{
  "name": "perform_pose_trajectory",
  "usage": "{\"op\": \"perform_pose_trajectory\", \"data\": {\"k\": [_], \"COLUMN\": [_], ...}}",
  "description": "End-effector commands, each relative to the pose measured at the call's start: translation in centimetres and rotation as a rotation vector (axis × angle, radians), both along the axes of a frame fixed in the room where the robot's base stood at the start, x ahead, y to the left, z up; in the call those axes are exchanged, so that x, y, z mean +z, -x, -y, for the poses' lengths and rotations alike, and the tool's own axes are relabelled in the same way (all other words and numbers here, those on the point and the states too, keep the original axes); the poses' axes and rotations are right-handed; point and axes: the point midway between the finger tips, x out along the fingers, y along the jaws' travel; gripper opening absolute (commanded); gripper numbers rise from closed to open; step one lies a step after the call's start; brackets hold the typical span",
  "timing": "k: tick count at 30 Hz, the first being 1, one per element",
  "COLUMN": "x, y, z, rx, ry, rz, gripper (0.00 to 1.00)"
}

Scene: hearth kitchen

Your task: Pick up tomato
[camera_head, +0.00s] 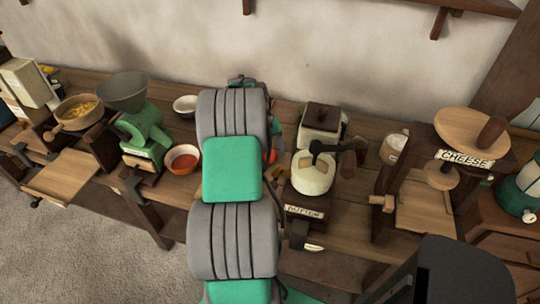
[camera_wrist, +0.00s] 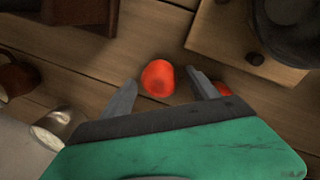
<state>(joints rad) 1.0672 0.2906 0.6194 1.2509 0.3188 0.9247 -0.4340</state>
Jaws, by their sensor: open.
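A round red tomato (camera_wrist: 158,78) lies on the wooden plank counter in the wrist view. My gripper (camera_wrist: 160,82) is open, with one finger to each side of the tomato in the picture. I cannot tell how far the fingertips are above it, and no contact shows. A second red thing (camera_wrist: 222,89) shows partly behind the right finger. In the head view a bit of red (camera_head: 271,156) peeks out at the right edge of my arm, which hides most of that spot and my gripper.
A butter churn (camera_head: 312,172) and a boxy grinder (camera_head: 322,125) stand right of my arm. A red-filled bowl (camera_head: 183,159) and a green mill (camera_head: 143,135) stand to the left. The cheese press (camera_head: 468,140) is farther right. The wall is behind.

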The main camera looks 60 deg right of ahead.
Motion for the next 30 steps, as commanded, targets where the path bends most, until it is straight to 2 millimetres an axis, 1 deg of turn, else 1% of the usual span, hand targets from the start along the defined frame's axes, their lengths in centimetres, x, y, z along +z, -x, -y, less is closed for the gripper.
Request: {"op": "perform_pose_trajectory", "data": {"k": [5, 27, 30], "x": [0.03, 0.1, 0.13], "y": [-0.04, -0.07, -0.08], "z": [0.04, 0.04, 0.06], "rx": [0.0, 0.001, 0.001], "ry": [0.002, 0.003, 0.003], "rz": [0.001, 0.001, 0.001], "gripper": [0.69, 0.09, 0.03]}}
